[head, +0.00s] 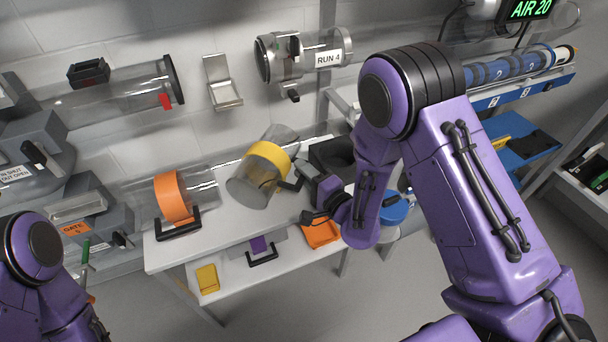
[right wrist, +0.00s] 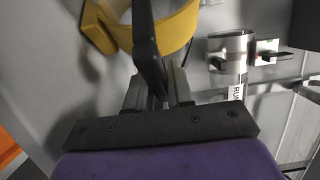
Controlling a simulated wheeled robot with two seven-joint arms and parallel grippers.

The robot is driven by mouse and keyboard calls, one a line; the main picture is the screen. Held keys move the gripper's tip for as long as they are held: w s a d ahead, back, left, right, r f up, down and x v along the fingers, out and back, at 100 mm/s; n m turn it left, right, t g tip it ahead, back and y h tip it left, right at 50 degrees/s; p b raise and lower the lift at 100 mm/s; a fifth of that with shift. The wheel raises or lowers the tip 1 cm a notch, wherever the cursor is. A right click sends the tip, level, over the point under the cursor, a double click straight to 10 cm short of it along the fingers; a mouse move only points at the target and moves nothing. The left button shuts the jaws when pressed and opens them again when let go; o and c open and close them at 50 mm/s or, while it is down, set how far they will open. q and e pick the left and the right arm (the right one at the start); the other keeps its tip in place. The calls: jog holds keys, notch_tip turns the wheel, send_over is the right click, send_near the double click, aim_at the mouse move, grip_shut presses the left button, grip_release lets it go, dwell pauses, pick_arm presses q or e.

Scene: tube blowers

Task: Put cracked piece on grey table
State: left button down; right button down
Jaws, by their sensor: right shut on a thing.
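A short clear tube piece with a yellow band (head: 268,153) is tilted in front of the wall in the head view. I cannot make out a crack in it. My right gripper (head: 300,182) is shut on its dark handle. In the right wrist view the handle (right wrist: 148,40) stands between the fingers (right wrist: 157,88), with the yellow band (right wrist: 178,32) beyond it. A pale grey table (head: 160,256) is below; I cannot tell whether the piece touches it. My left arm shows at the lower left; its gripper is out of view.
An orange-banded clear piece (head: 173,197) with a dark handle is at the table's left. A yellow block (head: 208,279) and an orange tray (head: 320,233) are lower down. A black box (head: 332,155) stands behind the gripper. Clear tube marked RUN 4 (head: 328,58) is above.

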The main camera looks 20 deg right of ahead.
jog(key=shift+w+f, duration=0.1)
jog(key=shift+f, duration=0.1)
jog(key=shift+r, duration=0.15)
jog(key=c, duration=1)
grip_release()
jog(key=shift+f, duration=0.25)
jog(key=shift+r, duration=0.1)
